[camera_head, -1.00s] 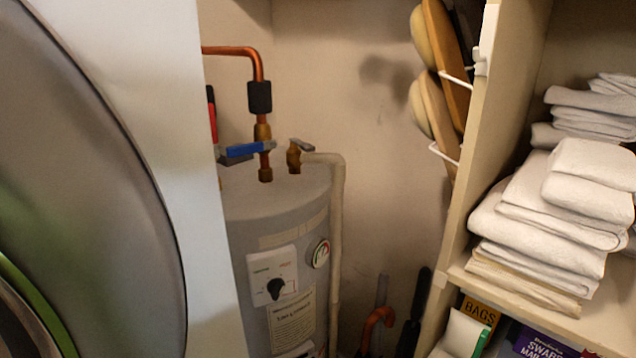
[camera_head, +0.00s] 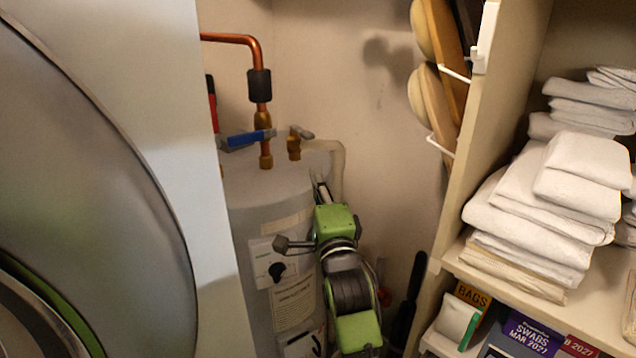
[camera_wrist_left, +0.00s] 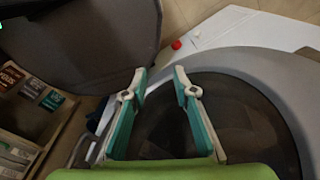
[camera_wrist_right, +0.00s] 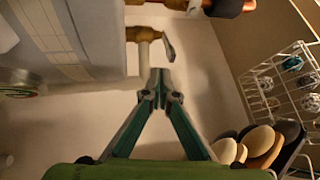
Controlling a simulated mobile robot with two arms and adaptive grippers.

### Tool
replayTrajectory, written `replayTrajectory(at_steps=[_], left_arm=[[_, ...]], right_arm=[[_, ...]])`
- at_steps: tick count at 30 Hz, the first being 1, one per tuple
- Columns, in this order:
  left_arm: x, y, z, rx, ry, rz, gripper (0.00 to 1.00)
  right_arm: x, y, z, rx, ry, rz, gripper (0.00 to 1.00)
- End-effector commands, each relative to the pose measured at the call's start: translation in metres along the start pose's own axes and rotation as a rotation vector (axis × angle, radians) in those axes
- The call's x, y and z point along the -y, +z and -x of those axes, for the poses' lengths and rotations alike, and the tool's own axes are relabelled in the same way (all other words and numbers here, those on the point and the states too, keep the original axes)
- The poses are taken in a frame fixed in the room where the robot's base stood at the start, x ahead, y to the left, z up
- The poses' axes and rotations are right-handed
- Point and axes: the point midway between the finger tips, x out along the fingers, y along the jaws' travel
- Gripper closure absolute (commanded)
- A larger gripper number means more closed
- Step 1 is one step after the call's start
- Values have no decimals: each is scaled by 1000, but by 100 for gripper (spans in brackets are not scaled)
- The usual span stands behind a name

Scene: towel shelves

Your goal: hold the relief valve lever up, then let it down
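The relief valve (camera_head: 294,149) is a brass fitting on top of the grey water heater (camera_head: 262,200), with a small grey lever (camera_head: 302,132) at its top. In the right wrist view the valve body (camera_wrist_right: 146,34) and its grey lever (camera_wrist_right: 169,47) are just beyond my fingertips. My right gripper (camera_head: 320,188) is below and right of the valve in the head view, apart from the lever. In its wrist view the fingertips (camera_wrist_right: 161,82) are together with nothing between them. My left gripper (camera_wrist_left: 160,76) is open and empty, over a round dark door.
A blue-handled valve (camera_head: 248,138) on a copper pipe stands left of the relief valve. A pale discharge pipe (camera_head: 339,160) runs down on the right. The towel shelf (camera_head: 463,180) and wooden brushes (camera_head: 438,100) stand further right. A large white machine (camera_head: 190,170) fills the left.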

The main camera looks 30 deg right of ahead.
Motion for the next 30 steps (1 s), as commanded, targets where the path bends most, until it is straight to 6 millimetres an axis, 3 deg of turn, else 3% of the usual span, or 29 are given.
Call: replayTrajectory(at_steps=[21,30], left_arm=[[0,1,0,2,0,-1,74],[0,1,-1,2,0,-1,74]], right_arm=[[-1,0,-83,0,3,3,100],[-1,0,-99,0,3,4,100]])
